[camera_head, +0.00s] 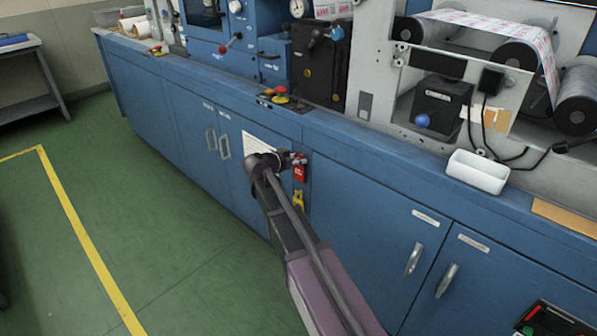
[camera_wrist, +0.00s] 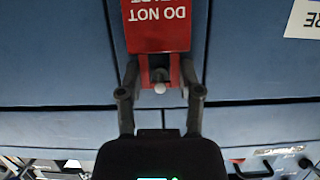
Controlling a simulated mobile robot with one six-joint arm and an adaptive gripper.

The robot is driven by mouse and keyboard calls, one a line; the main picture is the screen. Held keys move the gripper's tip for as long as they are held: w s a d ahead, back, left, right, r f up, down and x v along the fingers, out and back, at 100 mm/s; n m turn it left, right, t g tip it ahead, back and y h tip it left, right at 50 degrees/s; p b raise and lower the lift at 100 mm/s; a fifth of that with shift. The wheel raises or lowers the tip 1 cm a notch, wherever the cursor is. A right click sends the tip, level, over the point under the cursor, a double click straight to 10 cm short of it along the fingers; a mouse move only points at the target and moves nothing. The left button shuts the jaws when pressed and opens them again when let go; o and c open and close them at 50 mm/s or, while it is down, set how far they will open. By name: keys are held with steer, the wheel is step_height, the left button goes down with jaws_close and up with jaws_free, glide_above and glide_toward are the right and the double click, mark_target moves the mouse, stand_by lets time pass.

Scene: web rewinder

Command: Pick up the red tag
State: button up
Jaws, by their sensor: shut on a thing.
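The red tag (camera_head: 299,173) shows in the head view against the blue cabinet front, just below the cabinet's top ledge. In the wrist view the red tag (camera_wrist: 158,28) appears upside down, with white letters reading "DO NOT" and a second line partly hidden. My gripper (camera_wrist: 160,80) is shut on the tag's red top end, with one dark finger on each side. A small pale round piece lies between the fingers. In the head view my gripper (camera_head: 290,160) is at the tag's upper end. I cannot tell whether the tag still touches the cabinet or a hook.
A yellow tag-like item (camera_head: 299,199) hangs just below the red tag. A white sheet (camera_head: 262,148) is on the cabinet to the left. A white tray (camera_head: 478,172) and red and yellow buttons (camera_head: 280,95) are on the ledge. Green floor is open at left.

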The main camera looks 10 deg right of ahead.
steer(key=shift+r, duration=0.15)
steer(key=shift+r+p, duration=0.7)
steer(key=shift+p, duration=0.2)
steer(key=s+a, duration=1)
steer(key=a, duration=0.4)
steer(key=shift+s+a+f, duration=0.15)
steer(key=shift+s+a, duration=0.1)
steer(key=shift+s, duration=0.05)
stand_by(0.7)
steer(key=shift+s, duration=0.15)
